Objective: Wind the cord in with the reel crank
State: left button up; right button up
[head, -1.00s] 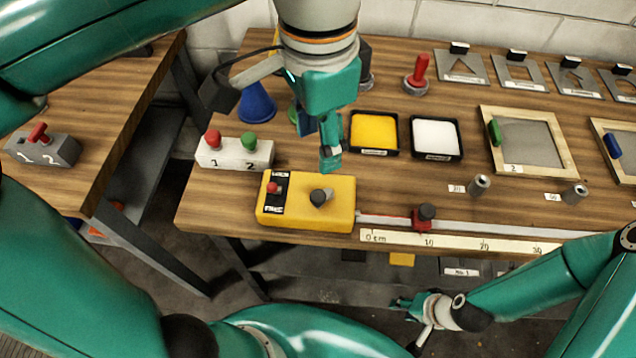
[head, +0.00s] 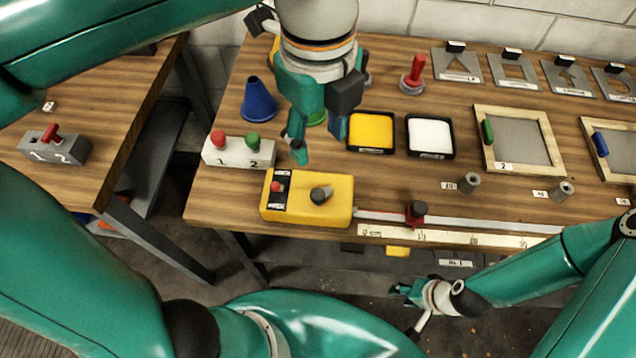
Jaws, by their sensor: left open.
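The reel is a yellow box (head: 333,209) at the table's front edge. Its crank is a dark knob (head: 321,194) on top, with a small red switch (head: 276,187) on a black panel to its left. A pale strip runs right from the box to a red slider with a black knob (head: 417,210); I cannot tell cord from rail there. My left gripper (head: 317,142) hangs above and behind the box, pointing down, open and empty, apart from the crank. My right gripper (head: 402,290) is low in front of the table, away from the reel; its jaws are unclear.
A white block with red and green knobs (head: 238,152) stands behind and left of the box. A blue cone (head: 258,99), yellow tray (head: 370,132) and white tray (head: 431,137) stand farther back. A ruler (head: 450,236) lies along the front edge.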

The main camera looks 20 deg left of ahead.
aim_at(318, 193)
pick_arm(q)
notch_tip(318, 193, down, 14)
jog(key=shift+f+b, duration=0.1)
jog(key=shift+b, duration=0.45)
grip_shut()
